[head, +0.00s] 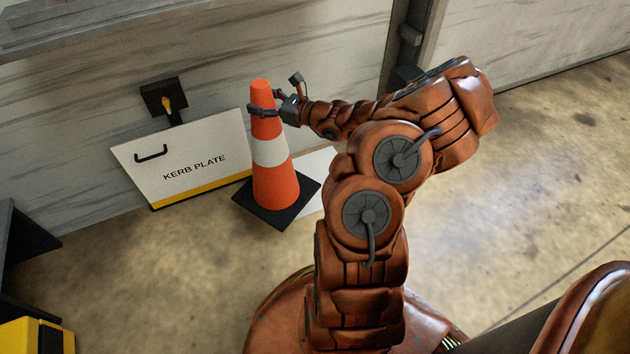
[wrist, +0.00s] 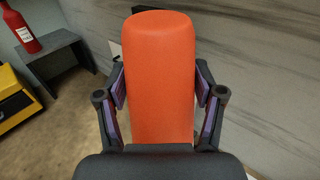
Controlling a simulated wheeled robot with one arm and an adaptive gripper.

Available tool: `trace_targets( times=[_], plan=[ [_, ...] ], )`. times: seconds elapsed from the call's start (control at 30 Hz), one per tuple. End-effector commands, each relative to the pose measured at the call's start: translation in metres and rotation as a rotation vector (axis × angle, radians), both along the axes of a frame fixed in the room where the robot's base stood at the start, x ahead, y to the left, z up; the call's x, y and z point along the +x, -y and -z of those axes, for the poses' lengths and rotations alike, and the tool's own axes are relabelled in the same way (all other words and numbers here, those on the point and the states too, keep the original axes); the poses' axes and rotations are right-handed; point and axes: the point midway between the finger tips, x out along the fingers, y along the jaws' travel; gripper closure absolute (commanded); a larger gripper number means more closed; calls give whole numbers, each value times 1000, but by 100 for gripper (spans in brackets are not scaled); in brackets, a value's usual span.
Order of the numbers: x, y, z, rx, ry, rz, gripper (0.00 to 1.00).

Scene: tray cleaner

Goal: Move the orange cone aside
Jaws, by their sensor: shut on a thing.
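The orange cone (head: 275,185) has a white band and a square black base. It stands upright on the concrete floor in front of the wall. My gripper (head: 265,109) is shut on the upper part of the cone, coming from the right. In the wrist view the cone's orange top (wrist: 159,80) fills the middle. The fingers of my gripper (wrist: 160,92) press against both its sides.
A white plate marked KERB PLATE (head: 190,160) leans against the wall just left of the cone. A black box with a yellow handle (head: 165,98) is on the wall above it. A red bottle (wrist: 26,35) stands on a dark stand (wrist: 58,60), beside a yellow box (wrist: 15,95). Floor at right is clear.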

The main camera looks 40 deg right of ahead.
Motion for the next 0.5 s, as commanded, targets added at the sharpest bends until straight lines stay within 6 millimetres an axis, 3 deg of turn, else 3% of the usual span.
trace_targets(
  times=[0.1, 0.5],
  plan=[
    [-16, 30, 12, 6, 1, 87, 100],
    [-76, 113, 56, 5, 1, 356, 100]
  ],
)
